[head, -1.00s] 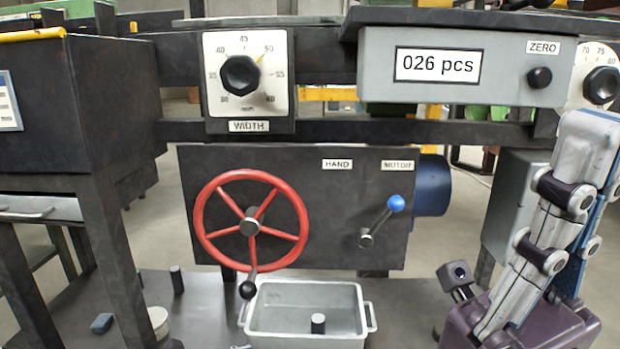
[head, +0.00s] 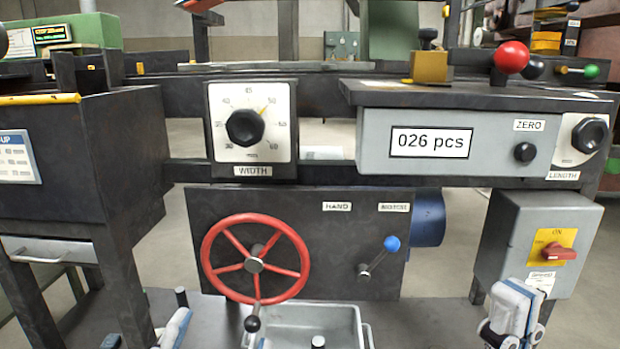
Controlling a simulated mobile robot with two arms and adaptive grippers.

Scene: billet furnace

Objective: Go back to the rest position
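My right arm shows at the bottom right as white, grey and blue parts, and my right gripper (head: 511,318) is cut by the lower edge there, below the grey switch box. Its fingers cannot be made out. A white and blue part of my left arm shows at the bottom left, beside the machine's leg; no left gripper fingers can be made out. I see nothing held.
The machine holds a red handwheel (head: 215,262), a blue-knobbed lever (head: 390,243), a WIDTH dial (head: 245,127), a counter reading 026 pcs (head: 431,142) and a switch box (head: 518,225) with a red switch (head: 560,252). A grey tray (head: 290,325) stands below.

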